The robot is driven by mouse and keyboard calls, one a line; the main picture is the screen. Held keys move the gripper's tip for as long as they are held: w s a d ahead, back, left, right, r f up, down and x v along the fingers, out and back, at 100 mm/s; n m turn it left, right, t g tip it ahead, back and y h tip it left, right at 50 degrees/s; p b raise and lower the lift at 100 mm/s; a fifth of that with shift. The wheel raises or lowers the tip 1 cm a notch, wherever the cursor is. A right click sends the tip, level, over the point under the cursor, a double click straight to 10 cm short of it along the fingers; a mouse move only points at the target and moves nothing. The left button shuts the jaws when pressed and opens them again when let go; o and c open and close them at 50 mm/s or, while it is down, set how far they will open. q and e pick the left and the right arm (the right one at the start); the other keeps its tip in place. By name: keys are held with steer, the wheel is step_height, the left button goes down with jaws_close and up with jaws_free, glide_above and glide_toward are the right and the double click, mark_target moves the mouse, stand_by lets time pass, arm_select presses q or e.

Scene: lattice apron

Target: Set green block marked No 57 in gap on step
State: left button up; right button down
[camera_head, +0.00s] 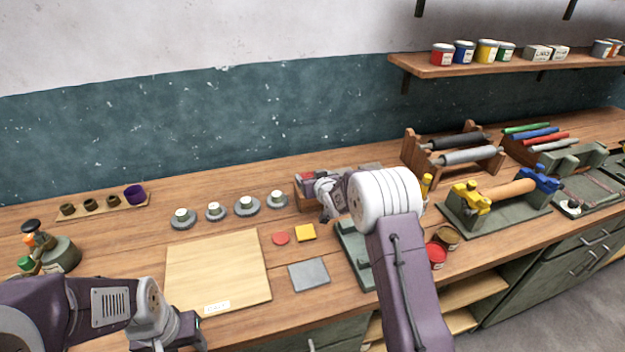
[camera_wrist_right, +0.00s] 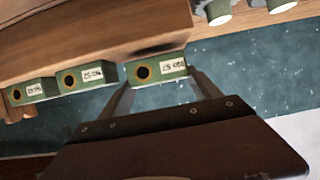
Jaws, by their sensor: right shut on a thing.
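In the right wrist view, the green block marked No 57 (camera_wrist_right: 157,71) has a dark round hole ringed in yellow and a white label. My right gripper (camera_wrist_right: 160,90) is shut on it, one finger on each side. Two similar green blocks (camera_wrist_right: 85,77) (camera_wrist_right: 32,91) stand in a row to its left along the wooden step (camera_wrist_right: 95,35). The held block is at the step's edge; I cannot tell whether it rests there. In the head view my right gripper (camera_head: 328,205) is beside the step, partly hidden by my arm. My left gripper (camera_head: 185,335) is low at the left.
A pale board (camera_head: 220,270) lies on the bench, with a grey plate (camera_head: 309,274), a yellow square (camera_head: 305,232) and a red disc (camera_head: 280,238) to its right. Several round grey bases (camera_head: 247,206) stand behind.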

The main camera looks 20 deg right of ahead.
steer(key=shift+w+f, duration=0.2)
steer(key=shift+f, duration=0.25)
steer(key=shift+s, duration=0.1)
steer(key=shift+c, duration=0.7)
jaws_free()
steer(key=shift+f, duration=0.2)
steer(key=shift+r, duration=0.2)
steer(key=b+v, duration=0.1)
steer(key=v, duration=1.1)
steer(key=shift+b, duration=0.4)
steer(key=shift+s+f, duration=0.1)
